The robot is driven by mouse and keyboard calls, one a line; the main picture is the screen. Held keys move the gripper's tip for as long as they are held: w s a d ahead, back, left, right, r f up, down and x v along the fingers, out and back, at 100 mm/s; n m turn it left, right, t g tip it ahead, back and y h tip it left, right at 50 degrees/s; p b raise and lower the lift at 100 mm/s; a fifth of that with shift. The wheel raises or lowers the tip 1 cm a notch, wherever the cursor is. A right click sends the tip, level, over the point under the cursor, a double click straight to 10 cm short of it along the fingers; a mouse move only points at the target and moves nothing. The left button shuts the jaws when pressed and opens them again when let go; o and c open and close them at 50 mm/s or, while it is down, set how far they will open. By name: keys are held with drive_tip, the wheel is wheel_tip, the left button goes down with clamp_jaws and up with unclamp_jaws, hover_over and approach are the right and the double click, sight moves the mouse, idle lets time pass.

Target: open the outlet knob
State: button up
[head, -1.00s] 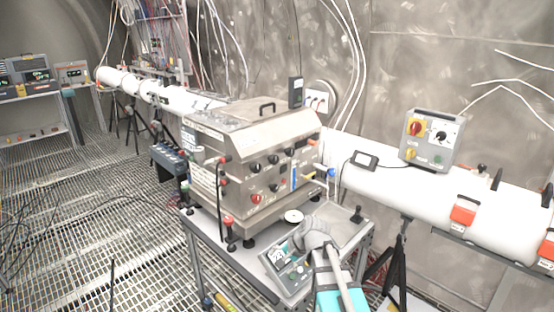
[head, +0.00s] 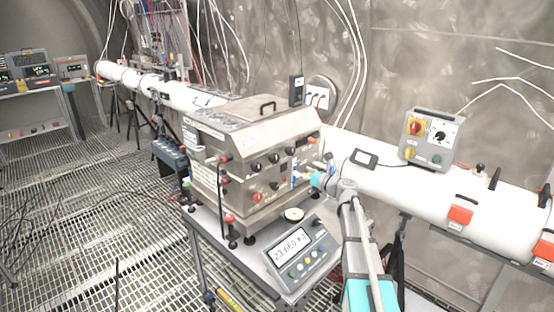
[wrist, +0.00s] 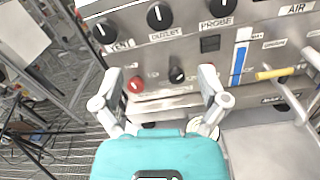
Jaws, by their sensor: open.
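The outlet knob (wrist: 160,15) is a round black knob with a white pointer line near its top, above a label reading OUTLET on the steel front panel. In the head view I take it to be the middle knob (head: 275,158) of the upper row. My gripper (wrist: 160,72) is open and empty in the wrist view, its two fingers spread in front of the panel below the outlet knob. They appear apart from the knob. In the head view my gripper (head: 309,179) is at the right end of the panel, and its fingertips are hard to make out.
A black knob (wrist: 105,30) and the PROBE knob (wrist: 222,6) flank the outlet knob. Below are a red knob (wrist: 135,84) and a small black knob (wrist: 176,75). A yellow handle (wrist: 277,73) sticks out at right. A scale display (head: 292,243) stands on the cart.

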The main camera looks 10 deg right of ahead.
sight(277, 159)
idle(0.4)
drive_tip(key=x, duration=1.3)
drive_tip(key=shift+w+a, duration=0.25)
drive_tip(key=shift+w, duration=0.1)
drive_tip(key=c, duration=1)
drive_tip(key=shift+d, duration=0.15)
drive_tip(key=shift+c, duration=0.7)
